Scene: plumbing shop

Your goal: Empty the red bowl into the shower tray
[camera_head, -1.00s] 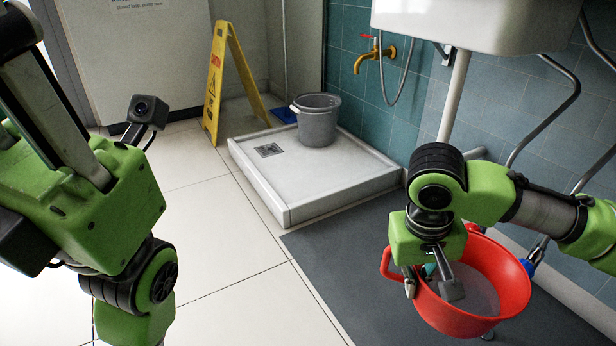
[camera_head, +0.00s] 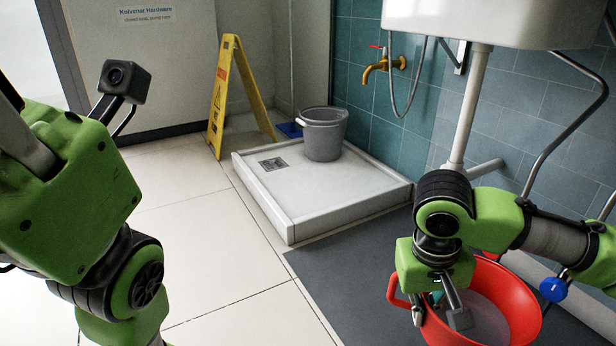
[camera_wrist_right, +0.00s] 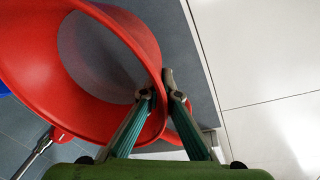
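The red bowl (camera_head: 518,299) is at the lower right of the head view, above the dark grey mat. It looks upright and seems to hold some greyish, translucent contents. My right gripper (camera_head: 438,318) is at the bowl's left side; in the right wrist view its fingers (camera_wrist_right: 158,97) close on the bowl's rim or handle from both sides. The white shower tray (camera_head: 335,197) lies on the floor at the middle, left of and beyond the bowl. My left arm shows at the left, but its gripper is out of view.
A grey bucket (camera_head: 323,140) stands on the tray's far part, beside the drain (camera_head: 273,164). A yellow wet-floor sign (camera_head: 218,100) stands behind the tray. A white basin (camera_head: 480,22) with its pipe hangs above right. The tiled floor (camera_head: 215,240) left of the tray is clear.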

